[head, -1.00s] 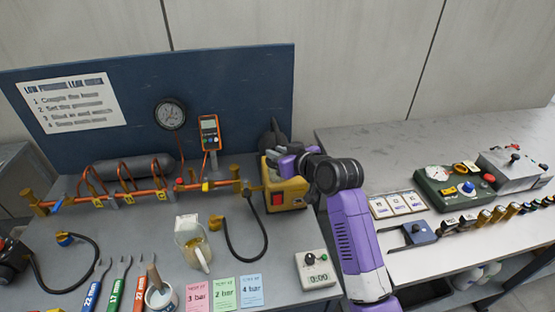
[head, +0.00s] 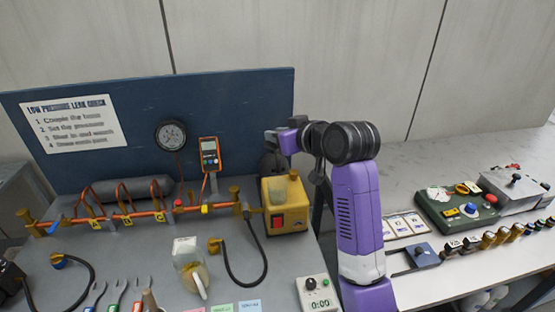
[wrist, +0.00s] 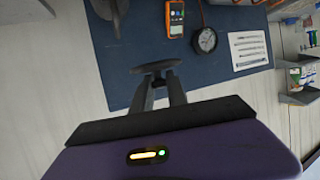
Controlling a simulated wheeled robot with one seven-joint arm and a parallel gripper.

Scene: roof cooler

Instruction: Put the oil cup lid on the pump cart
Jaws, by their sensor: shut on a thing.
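My gripper (wrist: 157,78) is shut on a dark round disc (wrist: 158,66), which looks like the oil cup lid, held clear of any surface in the wrist view. In the head view my gripper (head: 270,138) is small, in front of the blue back panel and above the yellow pump (head: 285,205). The pump has a red switch and a brass-coloured fitting on top (head: 293,175). The lid is too small to make out clearly in the head view. I cannot identify a separate pump cart.
A blue back panel (head: 100,90) carries a gauge (head: 171,135), an orange meter (head: 210,154) and a sign. Copper piping (head: 120,215) and a clear jug (head: 188,265) are on the left bench. The right bench (head: 400,175) has a clear back area and a green control box (head: 450,210).

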